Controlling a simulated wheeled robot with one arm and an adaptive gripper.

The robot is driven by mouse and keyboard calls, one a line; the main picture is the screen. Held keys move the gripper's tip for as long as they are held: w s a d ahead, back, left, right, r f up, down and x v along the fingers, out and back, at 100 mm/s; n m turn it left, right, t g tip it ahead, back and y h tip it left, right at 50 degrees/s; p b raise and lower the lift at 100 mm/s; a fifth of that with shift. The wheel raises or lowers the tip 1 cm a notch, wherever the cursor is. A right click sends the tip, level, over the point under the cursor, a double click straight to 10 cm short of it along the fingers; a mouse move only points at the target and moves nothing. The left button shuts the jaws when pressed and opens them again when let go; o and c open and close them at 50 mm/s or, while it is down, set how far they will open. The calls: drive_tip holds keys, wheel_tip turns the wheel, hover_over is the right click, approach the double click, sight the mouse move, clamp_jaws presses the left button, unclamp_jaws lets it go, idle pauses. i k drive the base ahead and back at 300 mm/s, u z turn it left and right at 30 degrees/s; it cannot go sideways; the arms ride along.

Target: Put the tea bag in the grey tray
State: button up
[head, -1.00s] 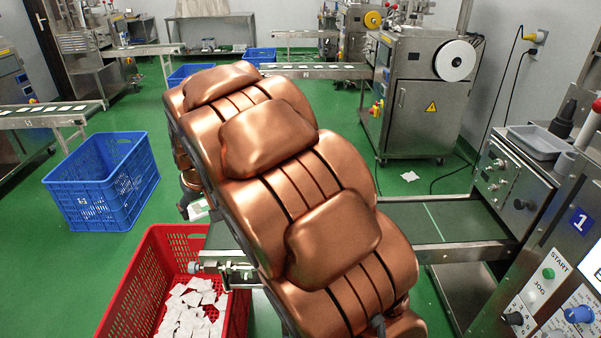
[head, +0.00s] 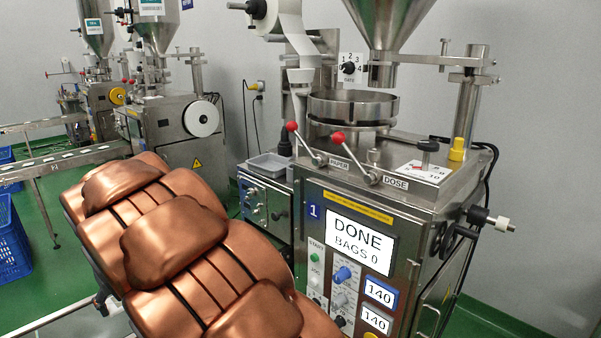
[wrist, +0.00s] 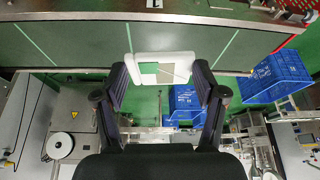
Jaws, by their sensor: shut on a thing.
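The tea bag (wrist: 148,60), white with a tan patch and a thread, sits between the two dark fingers of my gripper (wrist: 160,76) in the wrist view. My gripper is shut on its two ends. A dark green belt (wrist: 80,42) with pale cross lines lies beyond and below it. The grey tray (head: 268,164) is shallow and rests on top of the small steel box left of the main machine in the head view. My gripper is out of the head view; only my copper arm shows there, at lower left.
The teabag machine (head: 410,215) with red-knobbed levers and a display reading DONE, BAGS 0 stands right of the grey tray. A dark upright knob (head: 285,143) stands close by the tray. Blue crates (wrist: 275,78) stand on the green floor in the wrist view.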

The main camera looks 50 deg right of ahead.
sight(271, 165)
drive_tip(key=z, duration=0.8)
drive_tip(key=i, duration=1.45)
drive_tip(key=u, duration=0.45)
